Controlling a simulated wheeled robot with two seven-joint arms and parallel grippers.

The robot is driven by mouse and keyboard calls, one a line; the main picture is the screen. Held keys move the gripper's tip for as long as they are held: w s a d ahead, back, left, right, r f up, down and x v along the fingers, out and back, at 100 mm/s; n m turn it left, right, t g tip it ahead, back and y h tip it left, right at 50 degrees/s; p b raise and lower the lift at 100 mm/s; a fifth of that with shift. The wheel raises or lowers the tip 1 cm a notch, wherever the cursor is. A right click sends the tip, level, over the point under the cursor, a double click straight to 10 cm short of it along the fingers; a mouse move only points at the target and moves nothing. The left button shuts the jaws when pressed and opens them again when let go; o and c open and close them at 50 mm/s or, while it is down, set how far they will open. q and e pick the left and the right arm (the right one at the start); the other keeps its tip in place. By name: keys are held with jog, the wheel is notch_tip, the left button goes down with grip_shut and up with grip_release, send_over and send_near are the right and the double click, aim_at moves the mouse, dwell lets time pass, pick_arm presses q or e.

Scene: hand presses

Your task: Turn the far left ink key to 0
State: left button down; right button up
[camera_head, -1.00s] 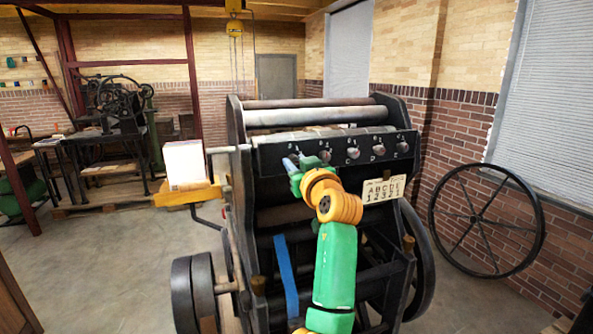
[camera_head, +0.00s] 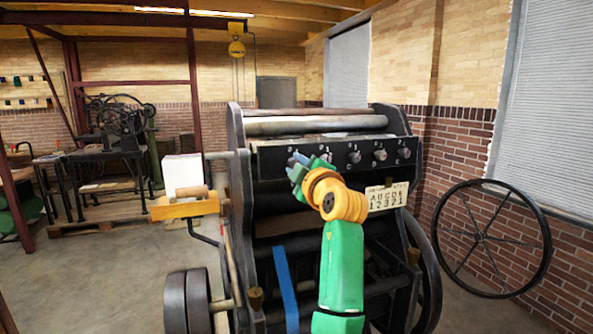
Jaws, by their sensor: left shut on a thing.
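The press (camera_head: 240,190) stands in front of me with a dark key rail (camera_head: 270,160) across its upper front. My left gripper (camera_head: 297,168), green with an orange wrist, is at the rail's left end, shut on the far left ink key. The gripper mostly hides that key, so its pointer setting cannot be read. The other ink keys, second (camera_head: 326,157), third (camera_head: 354,157), fourth (camera_head: 380,155) and fifth (camera_head: 404,153), show to the right. A card (camera_head: 387,198) below reads A B C D E over 1 2 3 2 1. My right gripper is not in view.
A blue strip (camera_head: 286,290) hangs in front. A large spoked wheel (camera_head: 483,238) leans by the brick wall at right. Open floor lies at left.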

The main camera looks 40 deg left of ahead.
pick_arm(q)
jog(key=n, duration=1.1)
jog(key=shift+g+b, duration=0.3)
jog(key=shift+b, duration=0.1)
jog(key=shift+n, duration=0.3)
jog(key=c, duration=0.6)
grip_release()
jog(key=b+v, duration=0.4)
jog(key=v, duration=0.3)
jog(key=shift+f, duration=0.15)
